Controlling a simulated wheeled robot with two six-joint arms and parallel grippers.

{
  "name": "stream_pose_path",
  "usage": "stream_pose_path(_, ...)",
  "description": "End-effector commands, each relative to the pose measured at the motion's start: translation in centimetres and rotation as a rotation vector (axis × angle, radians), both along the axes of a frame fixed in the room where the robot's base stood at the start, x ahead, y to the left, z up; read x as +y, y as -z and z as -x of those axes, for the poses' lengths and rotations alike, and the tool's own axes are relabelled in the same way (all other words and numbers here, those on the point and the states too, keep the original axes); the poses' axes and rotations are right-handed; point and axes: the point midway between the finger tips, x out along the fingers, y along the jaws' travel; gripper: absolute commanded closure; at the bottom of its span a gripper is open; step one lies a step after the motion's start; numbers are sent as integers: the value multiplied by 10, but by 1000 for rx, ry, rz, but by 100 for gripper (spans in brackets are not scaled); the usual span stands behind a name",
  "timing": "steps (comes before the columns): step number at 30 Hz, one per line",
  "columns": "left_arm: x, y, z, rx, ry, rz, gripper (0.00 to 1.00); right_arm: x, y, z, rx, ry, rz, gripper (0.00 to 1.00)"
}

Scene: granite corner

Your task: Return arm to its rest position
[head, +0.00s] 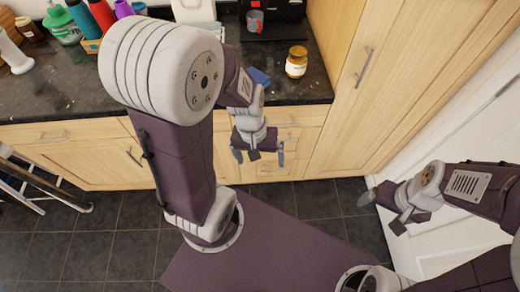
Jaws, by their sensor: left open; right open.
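My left gripper (258,156) hangs in front of the wooden cabinet drawers, just below the counter's front edge. Its fingers are spread apart and nothing is between them. My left arm is bent and covers part of the counter and cabinets behind it. My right gripper (382,211) is at the right, above the floor near the white door. It is open and I see nothing held in it.
A dark granite counter (60,92) runs along the back. A metal ladder (45,185) stands at the left.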

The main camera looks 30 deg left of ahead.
Motion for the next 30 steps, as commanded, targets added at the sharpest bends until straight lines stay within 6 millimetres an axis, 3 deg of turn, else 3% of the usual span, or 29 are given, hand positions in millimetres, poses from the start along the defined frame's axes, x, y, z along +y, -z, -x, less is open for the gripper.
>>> stream_pose_path(3,0,-5,-7,-76,252,-95,0,0,0,0,0,0,0,14)
stream_pose_path(6,1,-6,-10,-94,316,-120,0,0,0,0,0,0,0,14)
stream_pose_path(12,1,-7,-9,-92,313,-120,0,0,-1,0,0,0,0,14)
stream_pose_path(16,1,-28,-9,-92,311,-119,0,0,-22,0,0,0,0,14)
stream_pose_path(30,1,-21,-9,-89,308,-118,0,0,-15,0,0,0,0,14)
